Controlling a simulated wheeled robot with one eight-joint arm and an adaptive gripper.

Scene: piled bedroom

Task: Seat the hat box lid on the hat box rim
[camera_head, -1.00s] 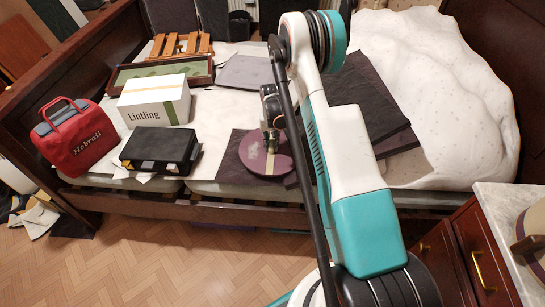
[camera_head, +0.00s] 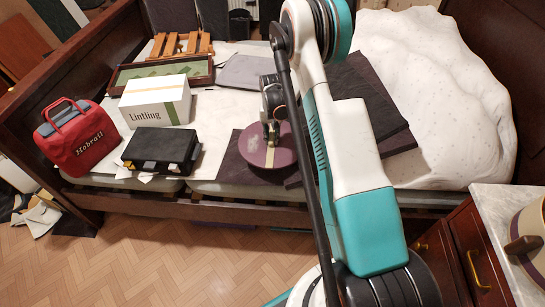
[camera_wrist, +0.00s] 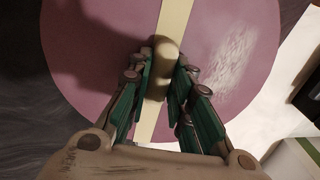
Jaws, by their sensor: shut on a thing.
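The hat box lid (camera_head: 285,155) is a purple disc with a cream stripe. In the head view it is over the dark cloth near the front edge of the bed. My gripper (camera_head: 271,135) is above it, shut on its small cream knob. In the wrist view, the lid (camera_wrist: 85,55) fills most of the picture and my fingers (camera_wrist: 163,85) close on the knob from both sides. I cannot tell whether the lid touches the bed. A cream round box with a brown fitting, apparently the hat box (camera_head: 533,228), stands on the marble-topped nightstand, cut off by the right edge.
The nightstand top (camera_head: 490,215) is bare at its near left. A red bag (camera_head: 85,145), a black case (camera_head: 162,147), a white Lintling box (camera_head: 155,103) and a framed tray (camera_head: 130,78) crowd the bed's left. Dark flat slabs (camera_head: 360,110) and a white quilt (camera_head: 440,90) lie right.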

